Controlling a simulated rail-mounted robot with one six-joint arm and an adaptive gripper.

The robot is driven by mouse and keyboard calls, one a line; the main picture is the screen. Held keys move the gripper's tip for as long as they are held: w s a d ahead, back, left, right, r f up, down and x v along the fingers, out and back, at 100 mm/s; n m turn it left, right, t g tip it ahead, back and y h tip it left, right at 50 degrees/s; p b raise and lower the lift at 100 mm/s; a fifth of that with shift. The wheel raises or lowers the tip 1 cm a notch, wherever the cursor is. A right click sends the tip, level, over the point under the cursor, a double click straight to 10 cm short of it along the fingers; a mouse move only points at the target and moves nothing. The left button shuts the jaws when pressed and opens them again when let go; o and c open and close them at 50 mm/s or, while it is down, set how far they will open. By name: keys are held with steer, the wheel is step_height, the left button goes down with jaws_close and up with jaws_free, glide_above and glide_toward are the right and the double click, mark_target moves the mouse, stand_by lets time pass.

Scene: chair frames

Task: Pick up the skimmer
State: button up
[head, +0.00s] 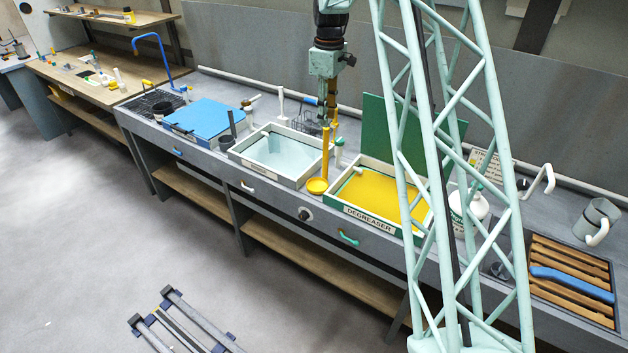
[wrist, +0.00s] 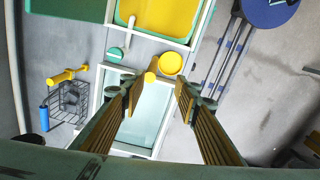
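The skimmer (head: 325,152) is yellow, with a long upright handle and a round shallow pan at its foot. It stands between the two baths near the bench's front edge. In the wrist view the handle's top end and the pan (wrist: 171,64) show close together. My gripper (head: 327,112) points down above the handle. In the wrist view its fingers (wrist: 160,93) are apart, with the handle's top near the gap, closer to the left finger. I cannot tell whether they touch. Nothing is held.
The pale rinse bath (head: 272,156) is left of the skimmer. The yellow degreaser bath (head: 372,194), with a raised green lid (head: 385,125), is right. A small green-capped bottle (head: 339,152) stands close behind. A wire basket (wrist: 73,99) lies toward the wall.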

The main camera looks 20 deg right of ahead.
mark_target(325, 150)
steer(key=shift+w+d+f+n+p, duration=0.15)
steer(key=shift+w+f+p, duration=0.05)
steer(key=shift+w+f, duration=0.5)
steer(key=shift+w+d+f+n+p, duration=0.15)
steer(key=shift+w+f, duration=0.3)
steer(key=shift+f, duration=0.3)
steer(key=shift+f, duration=0.1)
step_height(325, 150, down, 8)
steer(key=shift+f, duration=0.15)
steer(key=shift+f, duration=0.1)
steer(key=shift+s+d+f+p, duration=0.1)
steer(key=shift+f+p, duration=0.15)
steer(key=shift+f, duration=1.05)
steer(key=shift+d+f+p, duration=0.1)
steer(key=shift+f+p, duration=0.15)
steer(key=shift+f, duration=1)
steer(key=shift+c, duration=0.5)
jaws_close()
